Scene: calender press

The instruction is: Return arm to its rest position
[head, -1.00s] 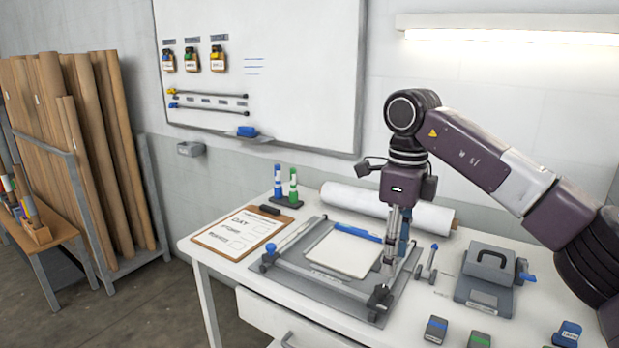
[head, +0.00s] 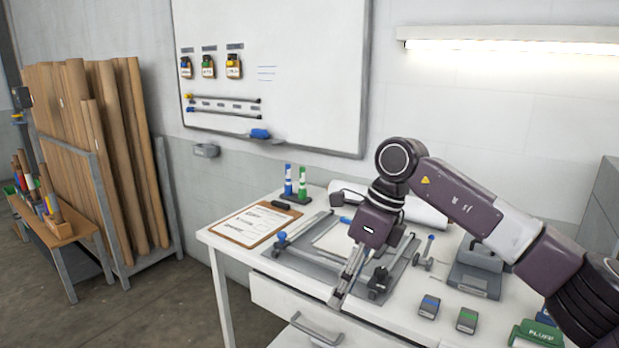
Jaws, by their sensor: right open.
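My right arm comes in from the right side of the head view. Its gripper (head: 345,290) points down and to the left, in front of the grey press plate near the table's front edge. The gripper is open, and I see nothing between its fingers. The grey press frame (head: 297,262) lies on the white table (head: 228,249). A pale sheet (head: 330,238) lies in it, partly hidden behind my gripper. My left gripper is not in view.
A grey punch (head: 474,270), small blocks (head: 429,306) and a green box (head: 536,335) lie right. A drawer (head: 310,318) is below.

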